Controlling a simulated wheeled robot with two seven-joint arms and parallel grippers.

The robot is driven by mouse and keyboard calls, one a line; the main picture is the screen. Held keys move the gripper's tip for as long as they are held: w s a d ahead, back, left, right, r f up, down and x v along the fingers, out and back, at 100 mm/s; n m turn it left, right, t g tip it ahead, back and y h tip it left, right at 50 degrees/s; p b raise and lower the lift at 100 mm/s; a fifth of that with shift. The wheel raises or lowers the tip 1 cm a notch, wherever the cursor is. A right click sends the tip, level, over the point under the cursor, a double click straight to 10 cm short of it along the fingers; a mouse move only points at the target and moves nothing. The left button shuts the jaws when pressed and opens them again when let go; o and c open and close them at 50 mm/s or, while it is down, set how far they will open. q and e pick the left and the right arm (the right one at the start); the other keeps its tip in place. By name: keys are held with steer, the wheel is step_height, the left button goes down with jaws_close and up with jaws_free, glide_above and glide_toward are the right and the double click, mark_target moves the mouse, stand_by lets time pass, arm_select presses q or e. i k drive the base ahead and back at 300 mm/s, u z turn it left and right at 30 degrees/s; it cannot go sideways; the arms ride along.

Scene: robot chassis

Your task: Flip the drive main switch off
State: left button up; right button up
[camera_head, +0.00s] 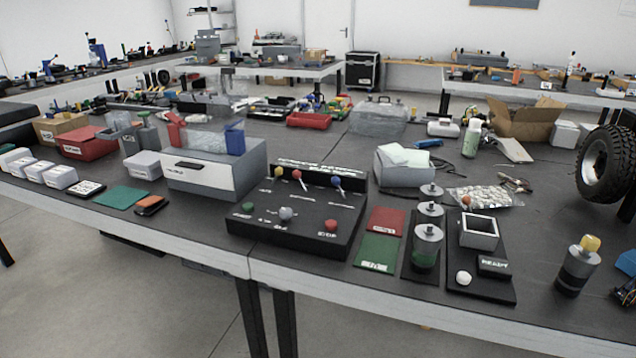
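A black control panel (308,241) sits near the front edge of the table, around the middle of the camera_head view. Along its back stand three levers with coloured tips: yellow (278,171), red (297,174) and blue (337,182). The red and blue levers have pale stems that look tilted. Nearer the front are a green knob (247,206), a larger grey ball knob (286,213) and a red knob (330,225). The white lettering is too small to read, so I cannot tell which control is the drive main switch. Neither gripper is in view.
A grey box (215,175) stands left of the panel. A red card (386,221) and a green card (378,252) lie right of it, then a stack of metal cylinders (428,237) and a black READY board (480,285). A tyre (604,165) stands far right.

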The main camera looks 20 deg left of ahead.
mark_target(280, 171)
steer(key=k, duration=1.25)
steer(key=u, duration=0.95)
steer(key=i, duration=1.9)
steer(key=z, duration=0.9)
steer(key=i, duration=0.2)
steer(key=u, duration=0.95)
